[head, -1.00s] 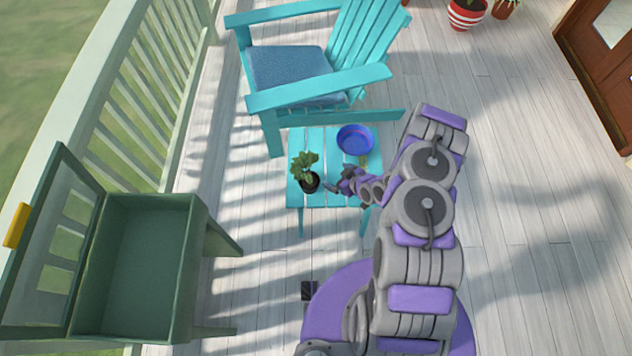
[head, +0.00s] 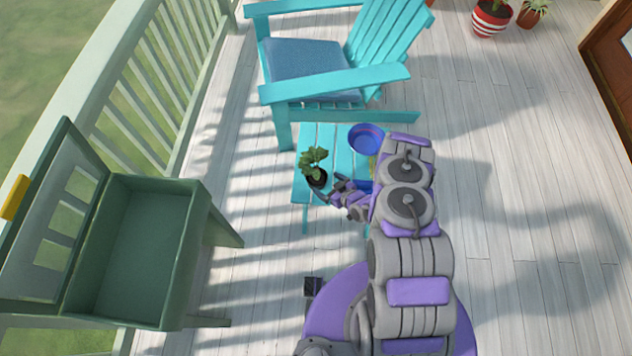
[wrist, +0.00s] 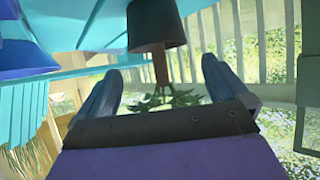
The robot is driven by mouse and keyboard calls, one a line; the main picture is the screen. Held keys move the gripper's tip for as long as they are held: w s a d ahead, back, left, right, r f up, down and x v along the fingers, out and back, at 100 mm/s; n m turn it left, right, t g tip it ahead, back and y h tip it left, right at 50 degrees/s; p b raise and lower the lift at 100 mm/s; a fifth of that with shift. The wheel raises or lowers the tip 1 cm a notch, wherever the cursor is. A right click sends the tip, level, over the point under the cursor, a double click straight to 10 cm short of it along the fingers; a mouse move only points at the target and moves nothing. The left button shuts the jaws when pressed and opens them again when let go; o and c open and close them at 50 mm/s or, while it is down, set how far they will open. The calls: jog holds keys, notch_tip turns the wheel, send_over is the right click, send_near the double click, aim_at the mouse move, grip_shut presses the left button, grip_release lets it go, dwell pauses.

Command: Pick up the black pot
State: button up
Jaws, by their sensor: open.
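The black pot (head: 316,178) holds a green leafy plant (head: 314,157) and stands on the left side of the small turquoise table (head: 345,163). In the wrist view the picture is turned over: the black pot (wrist: 157,25) is at the top, just ahead of the fingers, with its plant (wrist: 165,98) below it. My gripper (head: 334,188) is at the pot's right and front side in the head view. In the wrist view my gripper (wrist: 162,88) has its two fingers spread apart with nothing held between them. I cannot tell whether a finger touches the pot.
A blue bowl (head: 366,139) stands on the table behind my arm. A turquoise chair (head: 325,85) with a blue cushion is behind the table. An open green box on legs (head: 135,255) stands at the left, near the railing (head: 160,90). The deck at right is clear.

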aim_at(318, 179)
jog(key=x, duration=0.3)
jog(key=shift+d+f+b, duration=0.1)
jog(key=shift+f+b, duration=0.05)
jog(key=shift+b, duration=0.2)
jog(key=shift+w+f, duration=0.2)
jog(key=shift+w, duration=0.2)
jog(key=x, duration=0.1)
jog(key=b+x, duration=0.1)
jog(key=x, duration=0.1)
jog(key=b+x, duration=0.1)
jog(key=x, duration=0.1)
jog(key=shift+s+f, duration=0.3)
jog(key=shift+f, duration=0.05)
jog(key=shift+w+a, duration=0.2)
jog(key=shift+a, duration=0.05)
jog(key=shift+d, duration=0.1)
jog(key=shift+c, duration=0.8)
jog(key=c, duration=0.5)
jog(key=shift+c, duration=0.2)
